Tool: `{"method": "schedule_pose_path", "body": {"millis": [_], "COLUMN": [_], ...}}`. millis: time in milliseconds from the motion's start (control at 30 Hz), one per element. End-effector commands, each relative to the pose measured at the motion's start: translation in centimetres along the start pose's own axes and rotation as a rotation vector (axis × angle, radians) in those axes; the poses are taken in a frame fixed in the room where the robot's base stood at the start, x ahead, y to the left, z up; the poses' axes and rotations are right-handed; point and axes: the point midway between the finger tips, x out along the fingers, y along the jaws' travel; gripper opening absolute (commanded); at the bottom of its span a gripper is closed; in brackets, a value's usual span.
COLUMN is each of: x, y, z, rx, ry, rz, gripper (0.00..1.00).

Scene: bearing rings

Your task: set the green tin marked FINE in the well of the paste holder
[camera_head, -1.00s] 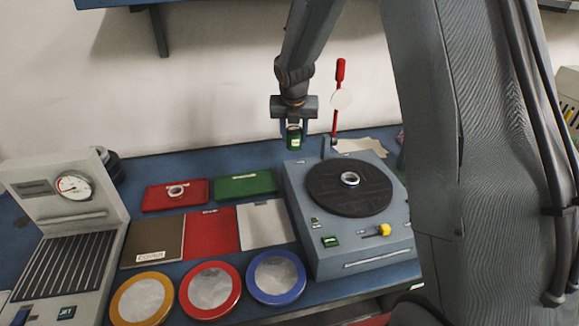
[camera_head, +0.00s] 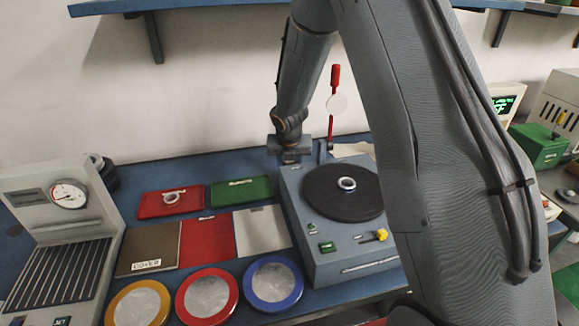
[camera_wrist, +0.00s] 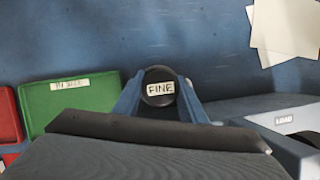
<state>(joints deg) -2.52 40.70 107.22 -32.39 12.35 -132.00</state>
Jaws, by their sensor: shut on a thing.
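The tin (camera_wrist: 158,76) shows its dark round lid with the white FINE label in the wrist view. My gripper (camera_wrist: 161,98) is shut on it, with one blue finger on each side. In the head view my gripper (camera_head: 290,154) is low behind the back left corner of the grey machine. Its fingertips and the tin are hidden there. I cannot make out the paste holder or its well in either view. I cannot tell whether the tin touches anything beneath it.
The grey machine (camera_head: 315,254) bears a dark disc (camera_head: 325,194) with a ring on it. A red lever (camera_head: 334,92) stands behind it. A green tray (camera_head: 240,191) and a red tray (camera_head: 158,207) lie left of my gripper. Papers (camera_wrist: 285,28) lie on the blue bench.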

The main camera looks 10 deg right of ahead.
Motion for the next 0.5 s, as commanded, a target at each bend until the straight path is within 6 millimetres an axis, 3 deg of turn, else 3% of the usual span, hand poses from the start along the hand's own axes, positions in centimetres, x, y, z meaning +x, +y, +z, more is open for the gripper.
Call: {"method": "schedule_pose_path", "body": {"millis": [200,233,300,500], "x": [0.26,0.21,0.19,-0.03], "y": [0.00,-0.01,-0.01,-0.01], "z": [-0.10,-0.10,-0.10,-0.01], "rx": [0.000,0.001,0.001,0.000], "ry": [0.000,0.000,0.001,0.000], "rz": [0.000,0.000,0.000,0.000], "gripper": [0.07,0.43,0.54,0.56]}}
